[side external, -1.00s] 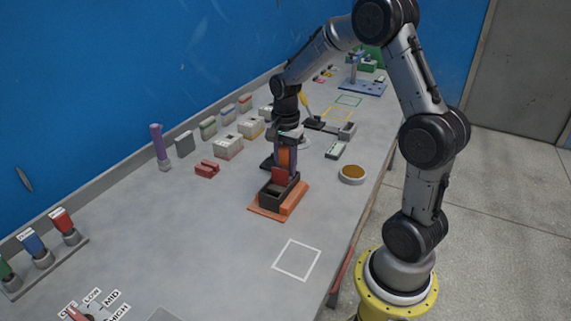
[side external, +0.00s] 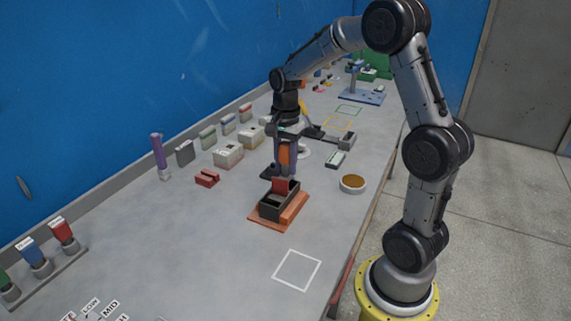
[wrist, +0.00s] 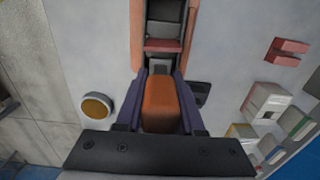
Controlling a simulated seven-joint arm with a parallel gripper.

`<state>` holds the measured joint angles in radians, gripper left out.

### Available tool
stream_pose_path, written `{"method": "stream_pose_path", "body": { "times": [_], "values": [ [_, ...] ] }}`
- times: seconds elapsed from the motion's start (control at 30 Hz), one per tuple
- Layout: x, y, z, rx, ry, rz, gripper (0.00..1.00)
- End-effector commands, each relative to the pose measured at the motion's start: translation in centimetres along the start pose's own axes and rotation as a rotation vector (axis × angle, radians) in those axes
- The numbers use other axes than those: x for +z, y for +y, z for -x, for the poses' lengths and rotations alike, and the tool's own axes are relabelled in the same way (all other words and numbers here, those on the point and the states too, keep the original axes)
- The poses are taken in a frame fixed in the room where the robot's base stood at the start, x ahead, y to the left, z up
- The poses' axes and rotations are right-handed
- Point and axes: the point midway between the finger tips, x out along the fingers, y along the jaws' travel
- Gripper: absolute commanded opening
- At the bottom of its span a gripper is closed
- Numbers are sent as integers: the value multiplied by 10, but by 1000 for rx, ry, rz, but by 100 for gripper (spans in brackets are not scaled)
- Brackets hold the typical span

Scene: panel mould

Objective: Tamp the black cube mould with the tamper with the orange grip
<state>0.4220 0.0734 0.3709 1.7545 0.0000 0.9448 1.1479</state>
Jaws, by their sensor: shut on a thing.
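The black mould (side external: 270,210) sits on an orange base plate (side external: 292,216) on the bench. It also shows at the top of the wrist view (wrist: 163,14), with inner divisions. My gripper (side external: 286,160) is shut on the tamper's orange grip (side external: 284,153), which fills the space between the fingers in the wrist view (wrist: 160,103). The tamper is upright, above the far end of the mould. A red upright piece (side external: 280,185) stands at that end. The tamper's foot is mostly hidden; I cannot tell whether it touches the mould.
A round dish with brown contents (side external: 353,183) lies to the right. A red block (side external: 207,179), a purple cylinder (side external: 159,152) and several boxes (side external: 229,156) stand to the left. A white square outline (side external: 298,270) marks clear bench in front.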

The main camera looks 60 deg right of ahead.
Motion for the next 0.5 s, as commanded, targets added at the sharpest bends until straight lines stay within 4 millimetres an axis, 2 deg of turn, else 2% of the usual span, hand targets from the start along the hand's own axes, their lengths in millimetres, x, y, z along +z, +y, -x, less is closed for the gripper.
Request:
{"method": "stream_pose_path", "body": {
  "times": [0.5],
  "values": [
    [0,-1,47,-6,3,0,0]
  ]
}}
